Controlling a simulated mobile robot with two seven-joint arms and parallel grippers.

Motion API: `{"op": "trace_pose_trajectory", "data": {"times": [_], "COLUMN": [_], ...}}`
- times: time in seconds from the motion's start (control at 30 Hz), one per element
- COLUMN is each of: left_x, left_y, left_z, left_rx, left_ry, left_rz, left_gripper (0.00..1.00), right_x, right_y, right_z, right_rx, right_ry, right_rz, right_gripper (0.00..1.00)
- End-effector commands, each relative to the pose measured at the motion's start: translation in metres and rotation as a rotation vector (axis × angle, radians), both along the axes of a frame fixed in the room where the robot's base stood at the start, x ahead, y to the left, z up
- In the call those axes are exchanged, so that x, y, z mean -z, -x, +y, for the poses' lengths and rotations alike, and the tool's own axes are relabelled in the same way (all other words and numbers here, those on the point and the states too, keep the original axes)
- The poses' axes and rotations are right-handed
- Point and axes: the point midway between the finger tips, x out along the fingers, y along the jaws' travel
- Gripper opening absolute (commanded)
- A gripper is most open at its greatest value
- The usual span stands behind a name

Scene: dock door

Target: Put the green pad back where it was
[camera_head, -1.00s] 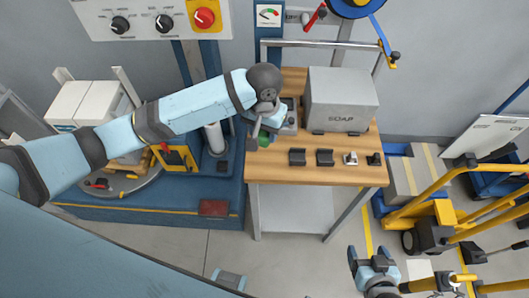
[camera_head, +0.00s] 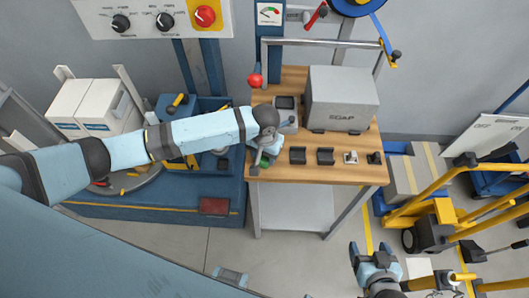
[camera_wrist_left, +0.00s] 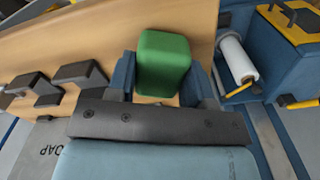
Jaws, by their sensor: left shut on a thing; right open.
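The green pad (camera_head: 264,162) is a small block with rounded edges. In the head view it shows over the front left part of the wooden bench top (camera_head: 330,173), partly hidden by my left wrist. My left gripper (camera_head: 262,159) is shut on it. The left wrist view shows the pad (camera_wrist_left: 162,64) between the two dark blue fingers, with wood behind it. I cannot tell whether it touches the bench. My right gripper (camera_head: 370,252) is open and empty at the lower right, over the floor.
Several small dark holders (camera_head: 298,155) stand in a row right of the pad. A grey SOAP box (camera_head: 341,98) stands behind them. A device with a dark screen (camera_head: 286,110) and a red ball (camera_head: 255,80) are at the bench's left back. A yellow-railed cart (camera_head: 440,215) stands right.

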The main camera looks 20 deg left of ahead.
Motion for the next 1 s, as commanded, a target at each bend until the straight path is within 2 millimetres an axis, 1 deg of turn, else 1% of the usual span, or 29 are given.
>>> {"op": "trace_pose_trajectory", "data": {"times": [0.17,0.2,0.3,0.57,0.67,0.77,1.0], "left_x": [0.002,0.003,0.003,0.002,-0.003,-0.017,-0.069], "left_y": [0.0,0.0,0.0,0.0,0.0,0.0,-0.001], "left_z": [0.0,0.0,0.0,0.0,0.0,-0.001,-0.001], "left_rx": [-0.001,0.0,0.0,0.0,0.0,0.001,0.001], "left_ry": [0.0,0.0,0.0,0.0,0.0,0.002,0.002], "left_rz": [0.001,0.0,0.0,0.0,0.0,-0.001,-0.002], "left_gripper": [0.28,0.52,0.73,0.73,0.73,0.73,0.73], "right_x": [-0.002,-0.001,-0.002,-0.004,-0.003,-0.003,-0.001], "right_y": [0.0,0.0,0.0,-0.001,-0.001,-0.001,0.0], "right_z": [0.0,0.0,0.001,0.001,0.001,0.002,0.002], "right_rx": [0.0,0.0,0.0,0.0,-0.001,-0.001,-0.001], "right_ry": [0.0,0.0,-0.002,-0.003,-0.004,-0.004,-0.004], "right_rz": [0.0,0.0,-0.002,-0.005,-0.006,-0.005,-0.003], "right_gripper": [0.76,0.76,0.76,0.76,0.76,0.76,0.76]}}
